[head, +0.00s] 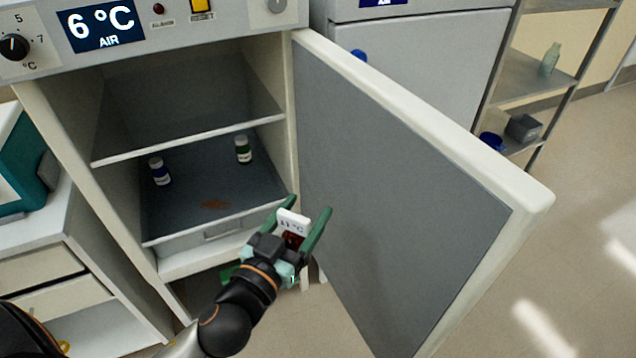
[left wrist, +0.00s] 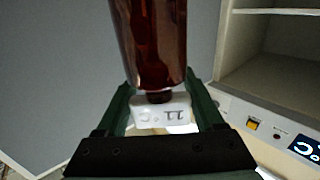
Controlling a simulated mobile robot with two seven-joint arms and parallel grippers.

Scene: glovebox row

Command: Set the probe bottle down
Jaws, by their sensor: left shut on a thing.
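My left gripper (head: 308,212) is shut on the probe bottle (head: 292,222), which has a white top marked 11 °C over a dark red-brown body. In the left wrist view the brown glass of the bottle (left wrist: 155,45) and its white top lie between the green fingers (left wrist: 160,105). In the head view the gripper holds it in front of the open fridge, near the hinge side of the door, clear of the shelves as far as I can see. My right gripper is not in view.
The fridge door (head: 400,170) stands wide open to the right. The upper shelf (head: 190,100) looks bare. The display (head: 101,24) reads 6 °C AIR.

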